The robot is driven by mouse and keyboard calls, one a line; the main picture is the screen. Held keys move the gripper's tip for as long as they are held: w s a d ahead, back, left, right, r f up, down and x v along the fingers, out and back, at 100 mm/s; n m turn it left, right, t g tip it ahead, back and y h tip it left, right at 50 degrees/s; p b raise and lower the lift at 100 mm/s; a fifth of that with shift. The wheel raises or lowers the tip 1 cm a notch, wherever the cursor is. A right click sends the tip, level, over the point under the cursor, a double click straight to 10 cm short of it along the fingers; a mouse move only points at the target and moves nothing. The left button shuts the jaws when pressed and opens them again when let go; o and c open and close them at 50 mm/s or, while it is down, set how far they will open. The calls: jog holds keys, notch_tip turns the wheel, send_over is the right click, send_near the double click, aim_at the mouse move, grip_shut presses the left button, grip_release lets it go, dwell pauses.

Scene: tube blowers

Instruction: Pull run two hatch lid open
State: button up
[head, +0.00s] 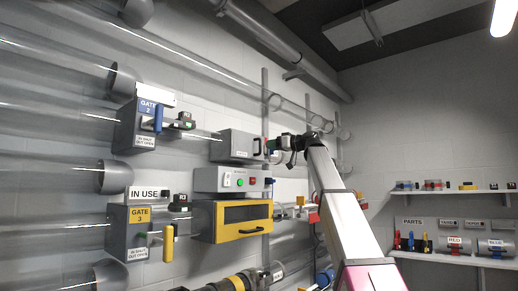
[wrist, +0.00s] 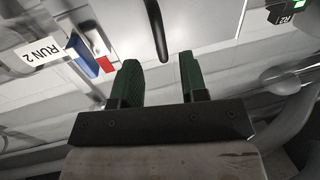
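The grey hatch box (head: 234,146) is on the wall in the head view, its lid face appearing closed. A dark bar handle (head: 257,146) stands on its right side. In the wrist view the black handle (wrist: 156,30) hangs upright just beyond the gap between my fingertips. A white "RUN 2" label (wrist: 38,52) is at the left, beside a blue and red tab (wrist: 92,55). My gripper (wrist: 160,65) is open, its two green-padded fingers apart with nothing held. In the head view my gripper (head: 279,146) is close to the right of the handle.
Below the hatch are a button panel (head: 233,180) and a yellow-framed box (head: 231,221). Gate 2 (head: 149,112) and gate 3 (head: 139,216) units are at left. Clear tubes run along the wall. Shelves (head: 456,258) with parts stand at right.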

aim_at(260, 153)
jog(key=x, duration=0.6)
jog(key=shift+w+a, duration=0.15)
jog(key=shift+a, duration=0.2)
grip_shut()
